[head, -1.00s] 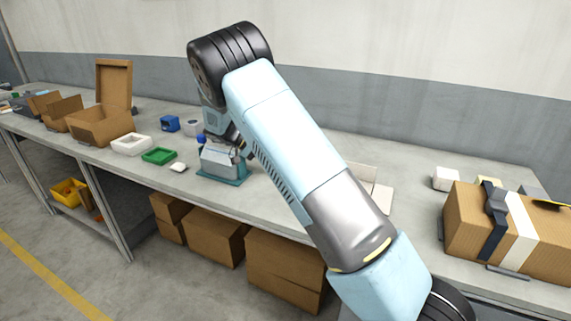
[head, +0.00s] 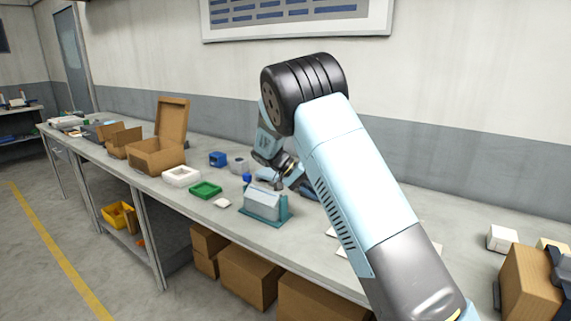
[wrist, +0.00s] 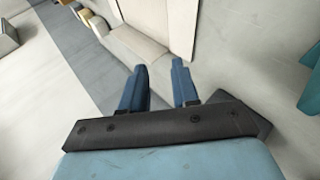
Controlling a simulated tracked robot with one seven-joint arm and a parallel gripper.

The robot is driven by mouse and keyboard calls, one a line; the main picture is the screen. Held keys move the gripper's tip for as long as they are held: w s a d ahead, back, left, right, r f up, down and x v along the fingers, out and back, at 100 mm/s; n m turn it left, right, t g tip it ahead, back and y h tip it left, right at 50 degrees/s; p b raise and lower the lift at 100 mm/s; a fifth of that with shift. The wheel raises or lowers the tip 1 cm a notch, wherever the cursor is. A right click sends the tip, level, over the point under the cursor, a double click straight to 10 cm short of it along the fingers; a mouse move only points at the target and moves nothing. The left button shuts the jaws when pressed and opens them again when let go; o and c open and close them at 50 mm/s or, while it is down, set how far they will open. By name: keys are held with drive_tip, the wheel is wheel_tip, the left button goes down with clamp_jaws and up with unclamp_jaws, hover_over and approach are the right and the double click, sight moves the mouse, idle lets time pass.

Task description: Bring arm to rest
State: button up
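My arm reaches up from the lower right of the head view, bends at a black ribbed joint and comes down over the workbench (head: 400,205). My gripper (head: 283,181) is small and partly hidden there, behind and above a grey block in a teal holder (head: 265,206). In the wrist view my gripper (wrist: 160,85) shows two blue fingers set apart with nothing between them. A pale flat-sided object (wrist: 145,45) lies beyond the fingertips. Whether the fingers touch anything is not visible, but they look clear.
On the bench stand an open cardboard box (head: 158,153), a white tray (head: 181,176), a green tray (head: 206,190) and a blue block (head: 217,159). A taped carton (head: 530,285) is at the right. Cardboard boxes (head: 245,275) sit below. The wall is behind.

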drive_tip(key=s+d+r+n+t+y, duration=0.1)
drive_tip(key=s+d+r+y, duration=0.35)
drive_tip(key=s+r, duration=0.45)
drive_tip(key=s+d+r+n+t+y, duration=0.1)
drive_tip(key=s+d+r+y, duration=0.2)
drive_tip(key=s+d+r, duration=0.55)
drive_tip(key=s+a+n+t+y, duration=0.1)
drive_tip(key=s+t, duration=0.4)
drive_tip(key=s, duration=1.8)
drive_tip(key=shift+s+a+r+n+t+y, duration=0.2)
drive_tip(key=shift+r+n+t+y, duration=0.15)
drive_tip(key=shift+n+y, duration=0.5)
